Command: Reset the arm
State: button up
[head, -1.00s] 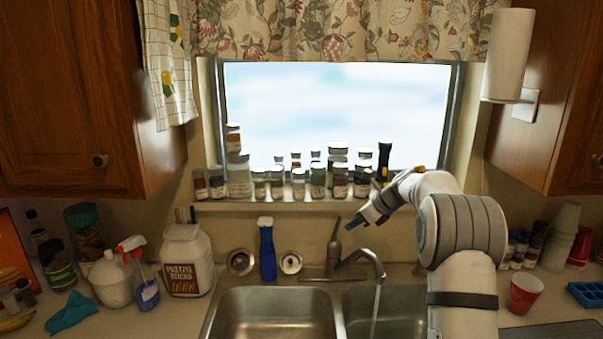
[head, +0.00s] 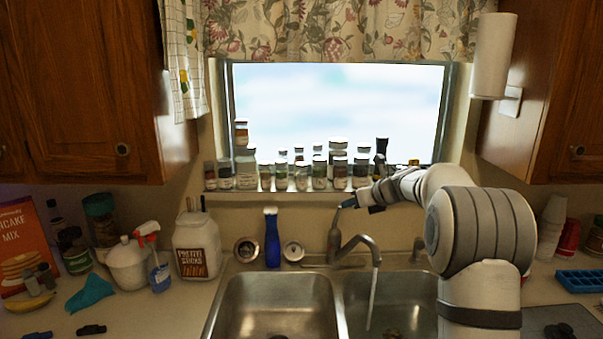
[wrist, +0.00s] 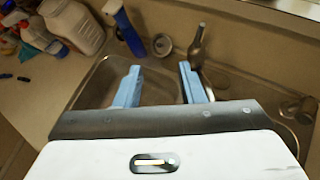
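My arm rises at the right of the head view and reaches left above the right basin. My gripper (head: 350,205) is near the faucet, in front of the window sill. In the wrist view the two blue fingers of my gripper (wrist: 158,85) are spread apart with nothing between them. They are above the sink (wrist: 95,85), which also shows in the head view (head: 225,310).
Several spice jars (head: 301,177) line the sill. The faucet (head: 357,245) stands close by my gripper. A blue bottle (head: 271,242), a pretzel jar (head: 197,250) and a spray bottle (head: 158,268) stand left. A blue tray (head: 580,280) lies right.

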notch_tip(320, 180, up, 6)
jog(key=s+m+t+h, duration=0.2)
jog(key=m+t, duration=0.1)
jog(key=m, duration=0.4)
jog(key=s+d+r+m+t+h+b, duration=0.1)
jog(key=s+d+m+h, duration=0.2)
jog(key=s+m, duration=0.45)
jog(key=s+d+r+m+h+b, duration=0.1)
jog(key=s+d+m+h+b, duration=0.2)
jog(key=s+m, duration=0.45)
jog(key=s+a+f+m+g, duration=0.2)
jog(key=s+f+m, duration=0.4)
jog(key=s, duration=0.4)
jog(key=s+a+f+m+g+y, duration=0.1)
jog(key=s+a+f+m+g, duration=0.1)
jog(key=s+f+m+g, duration=0.2)
jog(key=s+a+f+m+g+b, duration=0.1)
jog(key=s+a+f+m+g, duration=0.1)
jog(key=s+f+m, duration=0.7)
jog(key=s+g, duration=0.1)
jog(key=s, duration=0.7)
jog(key=shift+a+f+m+g+y, duration=0.2)
jog(key=shift+m+g+y, duration=0.1)
jog(key=shift+g, duration=0.1)
jog(key=shift+s+d, duration=0.1)
jog(key=shift+s, duration=0.05)
